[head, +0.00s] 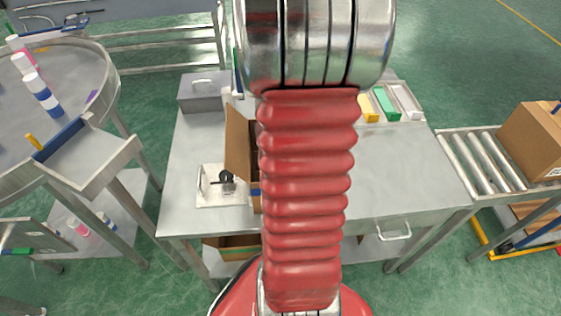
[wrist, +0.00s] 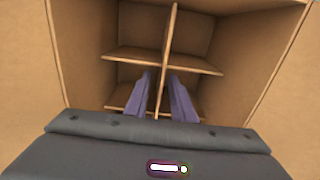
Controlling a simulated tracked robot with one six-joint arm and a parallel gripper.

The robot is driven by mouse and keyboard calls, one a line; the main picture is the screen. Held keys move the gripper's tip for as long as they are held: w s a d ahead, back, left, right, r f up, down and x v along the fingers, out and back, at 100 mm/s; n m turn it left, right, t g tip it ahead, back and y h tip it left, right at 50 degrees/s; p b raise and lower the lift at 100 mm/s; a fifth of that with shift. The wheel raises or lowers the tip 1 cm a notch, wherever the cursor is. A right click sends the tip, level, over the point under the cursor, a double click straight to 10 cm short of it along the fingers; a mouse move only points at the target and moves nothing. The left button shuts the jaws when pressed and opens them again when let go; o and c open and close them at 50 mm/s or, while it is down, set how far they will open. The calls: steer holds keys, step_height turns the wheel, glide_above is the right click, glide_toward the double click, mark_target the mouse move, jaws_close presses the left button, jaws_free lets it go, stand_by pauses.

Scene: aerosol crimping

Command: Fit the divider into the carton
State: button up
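The carton (head: 239,142) stands open on the metal table in the head view, mostly hidden behind my arm. In the wrist view I look down into the carton (wrist: 90,40). The divider (wrist: 185,64) is a brown cross of thin panels between the carton walls, with its top edges below the rim. My gripper (wrist: 161,78) reaches into the carton. Its two purple fingers stand on either side of the long middle panel, with a narrow gap showing at each side. The fingers look open. Their tips and the divider's lower edges are hard to see.
A white plate with a black part (head: 222,184) lies left of the carton. A grey metal box (head: 203,92) is at the table's back left. A yellow block (head: 367,106) and a green block (head: 386,103) are at the back right. The table's right side is clear.

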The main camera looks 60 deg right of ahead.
steer(key=shift+r, duration=0.1)
step_height(320, 180, up, 14)
steer(key=shift+f, duration=0.25)
stand_by(0.5)
steer(key=shift+s, duration=0.1)
stand_by(1.1)
